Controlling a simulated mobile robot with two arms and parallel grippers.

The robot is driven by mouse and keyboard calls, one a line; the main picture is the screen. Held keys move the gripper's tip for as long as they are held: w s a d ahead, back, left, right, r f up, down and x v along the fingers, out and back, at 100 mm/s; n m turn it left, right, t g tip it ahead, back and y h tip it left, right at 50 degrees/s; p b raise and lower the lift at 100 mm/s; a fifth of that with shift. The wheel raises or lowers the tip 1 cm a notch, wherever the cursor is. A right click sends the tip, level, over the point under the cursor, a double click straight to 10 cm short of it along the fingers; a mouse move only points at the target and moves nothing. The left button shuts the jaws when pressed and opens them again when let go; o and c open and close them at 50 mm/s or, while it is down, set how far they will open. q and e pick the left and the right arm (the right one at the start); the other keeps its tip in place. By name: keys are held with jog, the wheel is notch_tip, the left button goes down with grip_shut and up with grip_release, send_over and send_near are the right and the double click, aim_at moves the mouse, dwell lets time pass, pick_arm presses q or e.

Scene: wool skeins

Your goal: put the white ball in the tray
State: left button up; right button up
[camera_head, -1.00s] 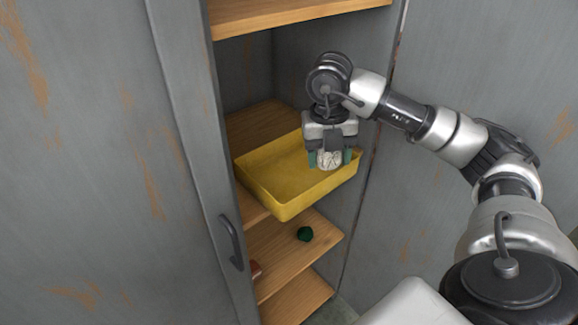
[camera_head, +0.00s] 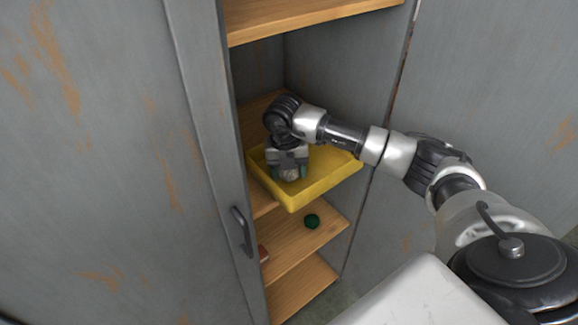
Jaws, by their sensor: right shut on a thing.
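The white ball (camera_head: 289,174) is between the fingers of my right gripper (camera_head: 289,173), which is shut on it. The gripper points down over the left-middle part of the yellow tray (camera_head: 336,180), with the ball low inside the tray's outline. I cannot tell whether the ball touches the tray floor. The tray sits on a wooden shelf in the cabinet, its front corner sticking out past the shelf edge. My left gripper is not in view.
A dark green ball (camera_head: 312,221) lies on the lower shelf (camera_head: 290,240). A reddish thing (camera_head: 263,253) is partly hidden behind the grey cabinet door (camera_head: 180,130) at the left, which has a dark handle (camera_head: 242,231). The tray's right part is free.

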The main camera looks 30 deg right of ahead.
jog(key=shift+f, duration=0.2)
jog(key=o, duration=0.9)
jog(key=shift+r, duration=0.2)
jog(key=r+b, duration=0.1)
jog(key=r, duration=0.7)
jog(key=r+b, duration=0.1)
jog(key=r, duration=0.3)
jog(key=shift+w+a+b, duration=0.2)
jog(key=shift+a+b, duration=0.15)
